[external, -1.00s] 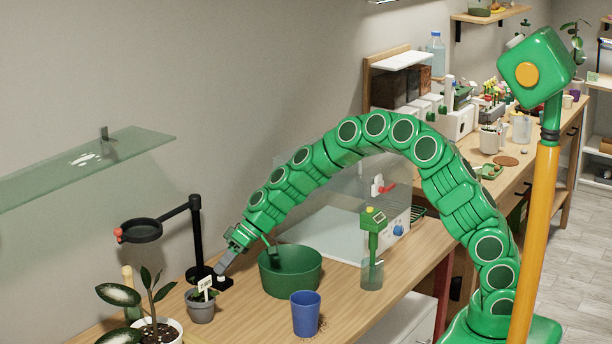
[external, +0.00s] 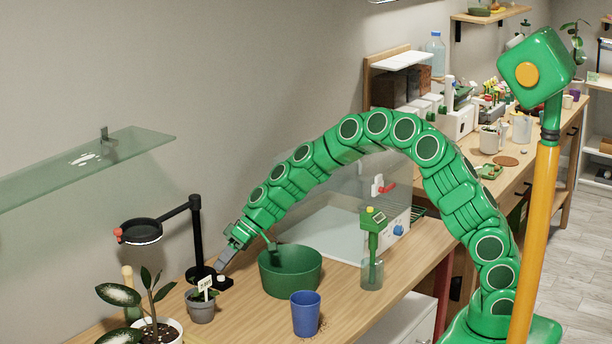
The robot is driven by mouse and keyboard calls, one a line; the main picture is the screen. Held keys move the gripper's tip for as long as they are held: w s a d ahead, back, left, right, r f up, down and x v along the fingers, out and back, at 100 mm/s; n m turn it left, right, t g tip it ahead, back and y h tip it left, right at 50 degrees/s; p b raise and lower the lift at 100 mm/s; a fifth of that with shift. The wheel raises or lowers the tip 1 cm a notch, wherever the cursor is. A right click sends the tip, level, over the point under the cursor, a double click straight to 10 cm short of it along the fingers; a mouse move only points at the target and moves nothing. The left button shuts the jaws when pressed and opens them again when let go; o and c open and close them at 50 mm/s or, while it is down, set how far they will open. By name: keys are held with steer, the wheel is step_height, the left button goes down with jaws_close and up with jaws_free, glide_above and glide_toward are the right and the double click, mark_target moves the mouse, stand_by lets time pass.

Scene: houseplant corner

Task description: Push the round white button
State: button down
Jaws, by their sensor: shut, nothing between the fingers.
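The round white button (external: 222,279) sits on the black base (external: 227,285) of a lamp, on the wooden bench. The lamp's round head (external: 141,231) hangs at the left on a black post, and its underside shows a bright white rim. My gripper (external: 221,267) is shut and empty, pointing down just above the button. A small gap seems to show between the fingertips and the button, which is in plain view.
A grey pot with a white label (external: 201,309) stands close in front of the button. A green bowl (external: 290,275) is just right of my gripper. A blue cup (external: 306,315) and a potted plant (external: 154,324) stand nearer. A glass shelf (external: 85,166) is at upper left.

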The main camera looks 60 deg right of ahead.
mark_target(223, 277)
step_height(223, 277, up, 6)
stand_by(1.0)
steer(key=c, duration=1.8)
jaws_free()
steer(key=shift+c, duration=0.2)
